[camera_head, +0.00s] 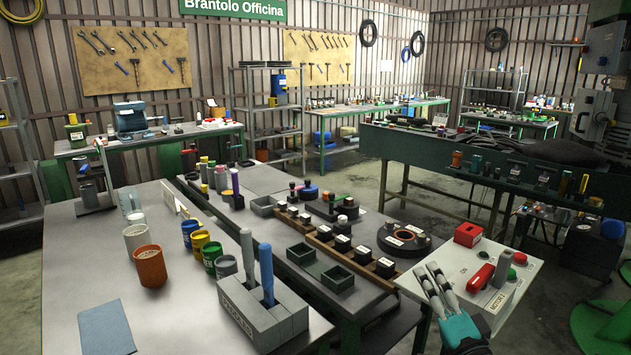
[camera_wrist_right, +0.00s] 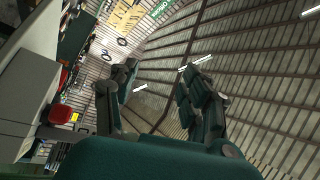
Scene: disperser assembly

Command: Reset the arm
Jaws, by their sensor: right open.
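My right gripper (camera_head: 435,283) shows at the lower right of the head view, above the near-left part of a light grey control box (camera_head: 453,262). The box carries a red block (camera_head: 468,234), a red handle (camera_head: 480,278) and round buttons. In the right wrist view my right gripper (camera_wrist_right: 155,90) has its two fingers spread apart with nothing between them. That view faces the wall and roof, with the box side at its left edge. My left gripper is in neither view.
A grey metal table (camera_head: 70,262) holds cups, paint cans and a grey holder (camera_head: 262,318) with two tools. A long green bench (camera_head: 425,150) stands behind. Floor shows at the right.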

